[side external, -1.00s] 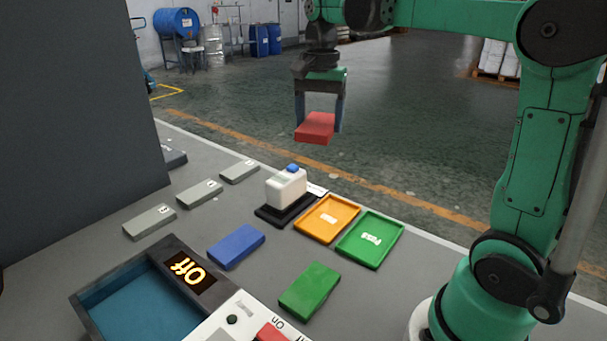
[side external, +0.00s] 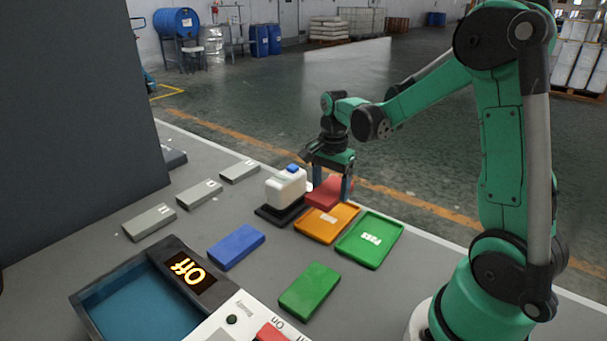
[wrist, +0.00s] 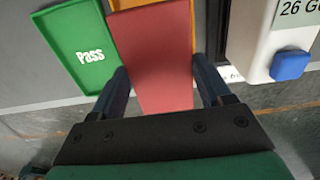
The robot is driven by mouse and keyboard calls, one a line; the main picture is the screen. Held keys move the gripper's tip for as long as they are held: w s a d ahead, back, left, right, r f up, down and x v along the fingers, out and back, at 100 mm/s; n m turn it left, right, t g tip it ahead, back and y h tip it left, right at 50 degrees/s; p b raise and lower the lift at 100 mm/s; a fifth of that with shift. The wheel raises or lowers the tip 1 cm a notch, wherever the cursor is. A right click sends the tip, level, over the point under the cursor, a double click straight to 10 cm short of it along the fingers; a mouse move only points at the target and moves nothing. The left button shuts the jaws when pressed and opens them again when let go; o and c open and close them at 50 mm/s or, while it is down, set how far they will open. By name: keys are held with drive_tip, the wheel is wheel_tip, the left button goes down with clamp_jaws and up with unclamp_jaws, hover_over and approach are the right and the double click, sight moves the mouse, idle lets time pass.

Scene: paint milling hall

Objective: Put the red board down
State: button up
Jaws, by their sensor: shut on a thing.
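The red board (side external: 324,195) is between the fingers of my gripper (side external: 330,187), which is shut on it. In the side view the board is at the far edge of the orange tray (side external: 312,231), low over the table; I cannot tell whether it touches anything. In the wrist view the board (wrist: 152,45) extends away from my gripper (wrist: 162,82) and covers much of the orange tray (wrist: 121,4). The green tray (side external: 357,253), marked "Pass", lies beside the orange one and shows in the wrist view (wrist: 75,70).
A white device with a blue button (side external: 287,187) stands on a black base close beside the board. A blue board (side external: 236,246), a green board (side external: 309,290) and several grey blocks (side external: 199,193) lie on the table. An open blue-lined box (side external: 135,310) is at the front left.

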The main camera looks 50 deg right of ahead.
sight(329, 219)
drive_tip(key=shift+f, duration=2.2)
drive_tip(key=shift+f, duration=0.6)
